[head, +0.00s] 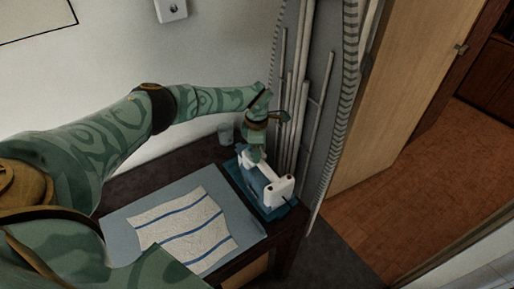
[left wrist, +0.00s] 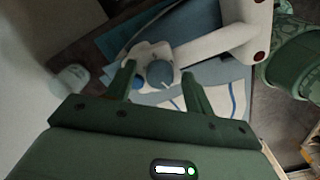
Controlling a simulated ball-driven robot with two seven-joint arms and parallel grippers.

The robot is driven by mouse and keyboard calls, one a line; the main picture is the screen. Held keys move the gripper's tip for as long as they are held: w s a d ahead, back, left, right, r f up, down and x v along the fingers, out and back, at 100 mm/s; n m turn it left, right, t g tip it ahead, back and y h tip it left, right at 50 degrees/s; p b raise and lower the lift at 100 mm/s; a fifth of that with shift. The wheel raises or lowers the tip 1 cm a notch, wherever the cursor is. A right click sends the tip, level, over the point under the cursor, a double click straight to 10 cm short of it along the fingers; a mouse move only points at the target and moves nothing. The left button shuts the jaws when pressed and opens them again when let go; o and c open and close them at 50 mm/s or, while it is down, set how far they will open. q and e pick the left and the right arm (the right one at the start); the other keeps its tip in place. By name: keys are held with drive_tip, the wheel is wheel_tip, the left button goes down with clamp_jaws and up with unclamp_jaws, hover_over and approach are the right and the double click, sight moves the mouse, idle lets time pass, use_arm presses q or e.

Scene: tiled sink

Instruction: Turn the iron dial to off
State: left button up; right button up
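The white and blue iron (head: 280,190) rests on a teal stand (head: 268,212) at the right end of the dark table. In the left wrist view the iron's white body (left wrist: 222,42) runs to the upper right. Its round blue dial (left wrist: 159,73) faces the camera, with a white surround. My left gripper (head: 257,155) is over the far end of the iron. In the left wrist view its two fingers (left wrist: 160,80) are apart, with the dial showing between the tips. I cannot tell whether either finger touches it. My right gripper is out of view.
A white cloth with blue stripes (head: 187,226) lies on a pale blue mat (head: 122,218) left of the iron. A clear glass (head: 225,133) stands behind, near the wall. Upright poles (head: 292,100) stand close behind the gripper. Open floor (head: 395,180) lies to the right.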

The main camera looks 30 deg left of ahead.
use_arm(q)
wheel_tip(320, 180, up, 16)
drive_tip(key=p, duration=0.3)
drive_tip(key=shift+r, duration=0.15)
